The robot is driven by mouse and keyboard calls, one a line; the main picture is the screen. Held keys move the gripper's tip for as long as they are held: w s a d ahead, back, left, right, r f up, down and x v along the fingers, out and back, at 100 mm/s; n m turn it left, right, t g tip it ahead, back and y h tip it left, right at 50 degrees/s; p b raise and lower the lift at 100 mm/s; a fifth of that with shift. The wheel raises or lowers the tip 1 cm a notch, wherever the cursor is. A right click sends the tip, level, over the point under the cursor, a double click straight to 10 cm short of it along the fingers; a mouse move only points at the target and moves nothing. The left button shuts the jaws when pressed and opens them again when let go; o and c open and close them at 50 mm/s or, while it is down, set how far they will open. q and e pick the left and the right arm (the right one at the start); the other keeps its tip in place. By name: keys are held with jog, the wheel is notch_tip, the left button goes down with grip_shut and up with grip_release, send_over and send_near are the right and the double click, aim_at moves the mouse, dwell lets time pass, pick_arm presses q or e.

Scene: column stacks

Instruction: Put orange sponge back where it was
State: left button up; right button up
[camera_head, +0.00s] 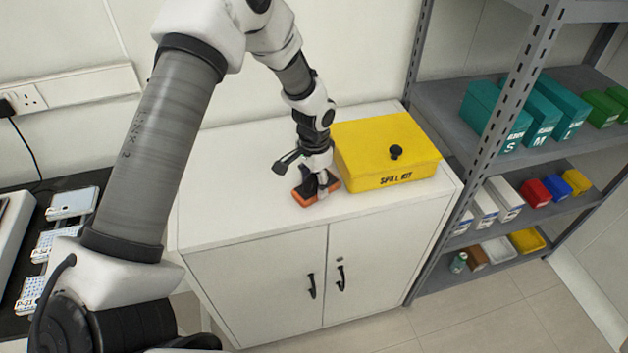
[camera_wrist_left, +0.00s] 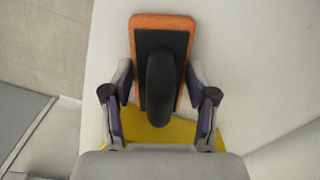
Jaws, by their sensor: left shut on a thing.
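The orange sponge (camera_head: 304,198) has a dark backing with a dark raised grip. It is at the top of the white cabinet, near its front edge and just left of the yellow spill kit box (camera_head: 385,150). My left gripper (camera_head: 318,184) points down and is shut on the sponge. In the left wrist view the sponge's orange rim (camera_wrist_left: 162,20) shows around the dark backing, and the fingers of my left gripper (camera_wrist_left: 160,95) stand on both sides of the grip. I cannot tell whether the sponge touches the cabinet top. My right gripper is not in view.
The white cabinet top (camera_head: 225,205) is clear left of the sponge. A grey shelf rack (camera_head: 470,165) with teal boxes (camera_head: 490,115) and coloured bins (camera_head: 535,190) stands at the right. A dark table (camera_head: 75,183) with small devices is at the left.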

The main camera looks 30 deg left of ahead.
pick_arm(q)
jog(key=shift+f, duration=0.1)
jog(key=o, duration=1.1)
jog(key=shift+s, duration=0.1)
jog(key=shift+o, duration=1.2)
jog(key=shift+r, duration=0.25)
notch_tip(320, 180, up, 12)
jog(key=shift+f+b, duration=0.1)
jog(key=shift+b, duration=0.8)
